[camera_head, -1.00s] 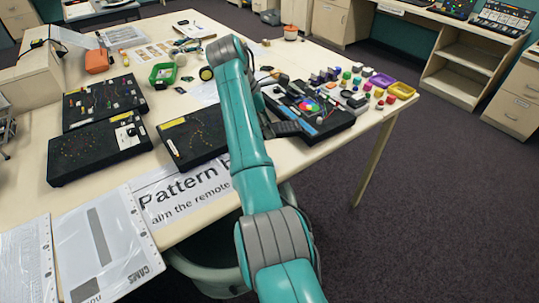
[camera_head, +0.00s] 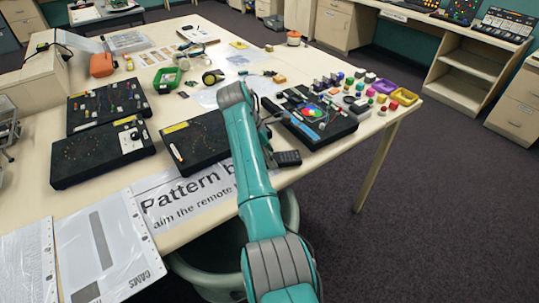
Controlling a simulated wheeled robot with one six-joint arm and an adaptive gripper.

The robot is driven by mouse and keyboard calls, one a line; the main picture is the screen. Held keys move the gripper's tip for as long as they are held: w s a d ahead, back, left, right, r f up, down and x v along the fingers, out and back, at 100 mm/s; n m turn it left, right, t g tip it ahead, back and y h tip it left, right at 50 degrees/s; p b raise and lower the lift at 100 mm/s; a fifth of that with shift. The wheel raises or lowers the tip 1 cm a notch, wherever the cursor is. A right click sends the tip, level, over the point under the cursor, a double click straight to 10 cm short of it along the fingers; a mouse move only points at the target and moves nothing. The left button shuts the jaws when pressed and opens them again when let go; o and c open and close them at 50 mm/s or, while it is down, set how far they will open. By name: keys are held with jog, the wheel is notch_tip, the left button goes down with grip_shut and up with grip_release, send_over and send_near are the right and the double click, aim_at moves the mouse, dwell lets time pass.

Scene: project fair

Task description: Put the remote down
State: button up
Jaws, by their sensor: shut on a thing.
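The remote (camera_head: 288,158) is a dark slab with small buttons. It shows just right of my teal arm, by the near edge of the table (camera_head: 318,165). My gripper (camera_head: 270,157) is shut on its left end and is mostly hidden behind my arm. I cannot tell whether the remote touches the tabletop or hangs a little above it. A white sheet (camera_head: 180,204) with large print, "Pattern b…" and "aim the remote", lies on the table left of my arm, partly covered by it.
Black boards (camera_head: 193,142) lie left of my arm. A black board with a colour wheel (camera_head: 310,120) lies just beyond the remote. Small coloured blocks and yellow (camera_head: 404,97) and purple trays fill the right corner. A grey-green bin (camera_head: 215,280) stands under the near edge.

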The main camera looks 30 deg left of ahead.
jog(key=o, duration=1.3)
jog(key=shift+f, duration=0.1)
jog(key=shift+c, duration=0.2)
jog(key=v, duration=1.2)
